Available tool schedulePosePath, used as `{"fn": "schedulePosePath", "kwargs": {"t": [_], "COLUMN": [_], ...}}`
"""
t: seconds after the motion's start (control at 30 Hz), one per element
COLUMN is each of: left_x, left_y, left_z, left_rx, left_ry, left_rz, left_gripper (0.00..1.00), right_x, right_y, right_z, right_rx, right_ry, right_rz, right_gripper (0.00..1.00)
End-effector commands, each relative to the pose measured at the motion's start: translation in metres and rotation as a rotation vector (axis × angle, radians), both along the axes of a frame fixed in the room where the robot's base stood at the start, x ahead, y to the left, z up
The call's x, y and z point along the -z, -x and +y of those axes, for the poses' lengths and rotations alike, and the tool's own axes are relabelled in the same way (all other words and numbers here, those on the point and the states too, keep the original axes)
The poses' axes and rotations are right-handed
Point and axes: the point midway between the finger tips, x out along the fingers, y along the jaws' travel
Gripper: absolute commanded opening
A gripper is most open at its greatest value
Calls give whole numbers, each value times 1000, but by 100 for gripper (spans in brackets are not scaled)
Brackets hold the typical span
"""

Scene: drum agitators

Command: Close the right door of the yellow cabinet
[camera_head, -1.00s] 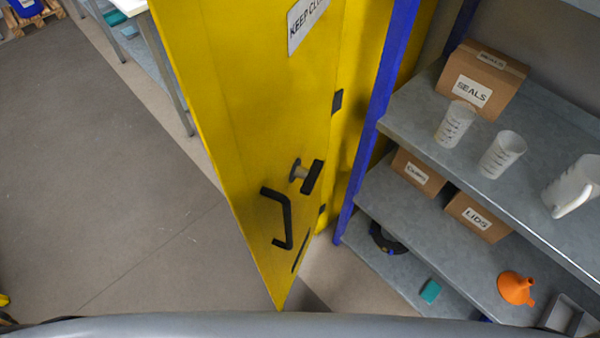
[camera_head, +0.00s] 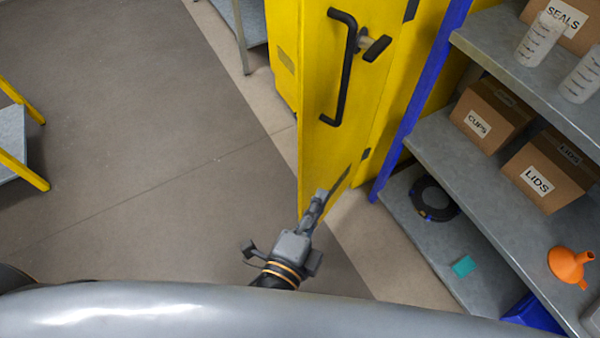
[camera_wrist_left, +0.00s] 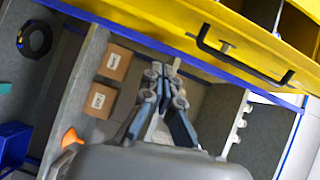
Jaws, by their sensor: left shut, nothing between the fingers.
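The yellow cabinet's open door (camera_head: 325,155) stands out toward me in the head view, with a black bar handle (camera_head: 343,70) and a small latch knob (camera_head: 376,48) beside it. My left gripper (camera_head: 320,195) is shut and empty. In the picture it overlaps the lower end of the door, below the handle; I cannot tell whether it touches. In the left wrist view the gripper's fingers (camera_wrist_left: 165,75) are together, and the door's handle (camera_wrist_left: 240,62) crosses the upper right, apart from them. The cabinet's inside is mostly hidden in the head view. My right gripper is not in view.
A grey shelf with blue posts (camera_head: 425,95) stands close on the right, holding boxes, beakers and an orange funnel (camera_head: 570,265). A yellow-legged stand (camera_head: 20,145) is at the far left. The floor (camera_head: 150,150) left of the door is clear.

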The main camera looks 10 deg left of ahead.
Motion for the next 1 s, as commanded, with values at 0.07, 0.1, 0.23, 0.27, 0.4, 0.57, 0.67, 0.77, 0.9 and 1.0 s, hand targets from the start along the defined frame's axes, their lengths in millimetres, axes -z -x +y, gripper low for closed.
{"fn": "schedulePosePath", "kwargs": {"t": [0.07, 0.1, 0.23, 0.27, 0.4, 0.57, 0.67, 0.77, 0.9, 1.0], "left_x": [-24, -33, -49, -51, -54, -55, -54, -53, -52, -50], "left_y": [1, 1, -1, -3, -18, -47, -68, -88, -104, -109], "left_z": [6, 8, 10, 10, 5, -3, -9, -15, -4, 7], "left_rx": [-15, -19, -28, -29, -28, -28, -28, -27, -29, -29], "left_ry": [-24, -36, -52, -53, -52, -52, -51, -51, -55, -54], "left_rz": [-72, -95, -130, -132, -133, -133, -132, -132, -129, -128], "left_gripper": [0, 0, 0, 0, 0, 0, 0, 0, 0, 0], "right_x": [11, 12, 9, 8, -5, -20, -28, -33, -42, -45], "right_y": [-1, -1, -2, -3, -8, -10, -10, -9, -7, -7], "right_z": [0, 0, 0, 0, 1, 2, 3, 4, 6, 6], "right_rx": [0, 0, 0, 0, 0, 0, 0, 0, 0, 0], "right_ry": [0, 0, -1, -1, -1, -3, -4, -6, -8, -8], "right_rz": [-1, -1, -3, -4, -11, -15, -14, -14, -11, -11], "right_gripper": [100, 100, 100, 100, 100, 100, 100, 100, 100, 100]}}
